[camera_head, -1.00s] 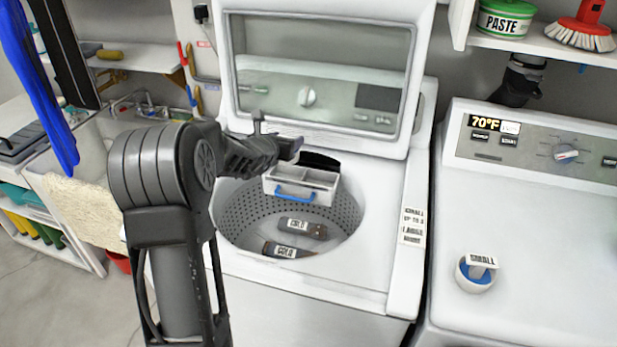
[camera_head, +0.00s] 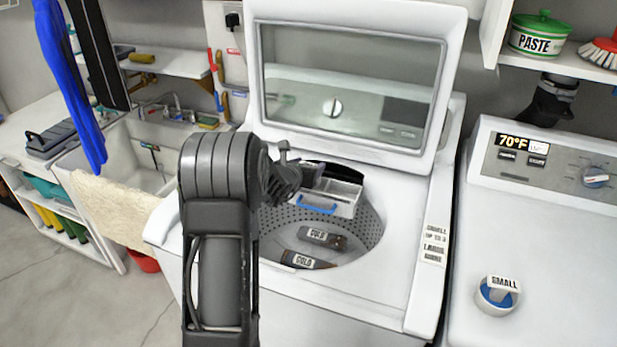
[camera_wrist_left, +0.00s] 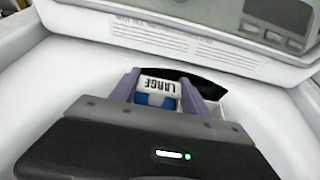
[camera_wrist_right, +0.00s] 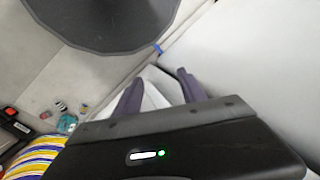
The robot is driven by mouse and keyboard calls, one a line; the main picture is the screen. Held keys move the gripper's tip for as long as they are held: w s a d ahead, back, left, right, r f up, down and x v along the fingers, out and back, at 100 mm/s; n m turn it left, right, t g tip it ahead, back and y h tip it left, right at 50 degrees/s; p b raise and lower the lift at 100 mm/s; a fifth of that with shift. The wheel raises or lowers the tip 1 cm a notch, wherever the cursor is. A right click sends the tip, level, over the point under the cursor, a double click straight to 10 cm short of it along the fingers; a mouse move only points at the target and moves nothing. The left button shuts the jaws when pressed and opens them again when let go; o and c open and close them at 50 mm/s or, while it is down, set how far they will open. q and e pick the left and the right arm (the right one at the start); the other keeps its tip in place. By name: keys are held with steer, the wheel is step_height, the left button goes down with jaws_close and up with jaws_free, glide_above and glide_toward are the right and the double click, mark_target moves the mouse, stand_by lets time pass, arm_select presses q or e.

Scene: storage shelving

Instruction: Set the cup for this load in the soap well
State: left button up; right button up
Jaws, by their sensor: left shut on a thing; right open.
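My left gripper (camera_head: 308,174) is shut on a blue and white cup labelled LARGE (camera_wrist_left: 158,88), seen between its fingers in the left wrist view. In the head view the gripper hides that cup. The gripper is at the left rear of the soap well (camera_head: 345,207), an open grey tray with a blue handle above the drum's far side. I cannot tell whether the cup touches the well. A second cup labelled SMALL (camera_head: 494,300), blue and white, stands on the right machine. My right gripper (camera_wrist_right: 160,86) is open and empty, outside the head view.
The washer's lid (camera_head: 350,90) stands open behind the well. Two dark items labelled COLD (camera_head: 322,238) lie in the drum. A sign (camera_head: 435,243) on the washer reads small up to 3, large more. The right machine's display (camera_head: 510,140) reads 70°F.

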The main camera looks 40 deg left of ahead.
arm_select(q)
steer(key=shift+f+p, duration=0.3)
steer(key=shift+f, duration=1.7)
steer(key=shift+f, duration=0.2)
steer(key=o, duration=1.4)
steer(key=shift+o, duration=0.2)
steer(key=shift+r, duration=0.25)
steer(key=b+v, duration=0.1)
steer(key=v, duration=1.1)
steer(key=shift+f, duration=0.15)
